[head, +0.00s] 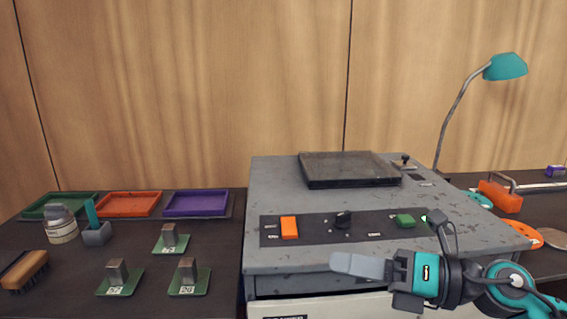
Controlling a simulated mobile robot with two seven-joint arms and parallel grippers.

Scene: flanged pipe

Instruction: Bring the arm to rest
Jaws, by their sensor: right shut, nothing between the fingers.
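My right gripper (360,265) comes in from the lower right, its teal and grey wrist lying almost level. Its grey fingers point left in front of the grey machine's (310,254) front edge. The fingers are together with nothing between them. My left gripper does not show. The machine carries a dark square plate (348,169) on top and a front panel with an orange switch (289,227), a black knob (343,219) and a green button (405,220).
On the left table are green (44,213), orange (129,204) and purple (197,203) trays, a jar (61,226), a brush (23,270) and several green plates with metal blocks (188,276). A teal lamp (505,67) and an orange-bodied tool (500,195) stand at right.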

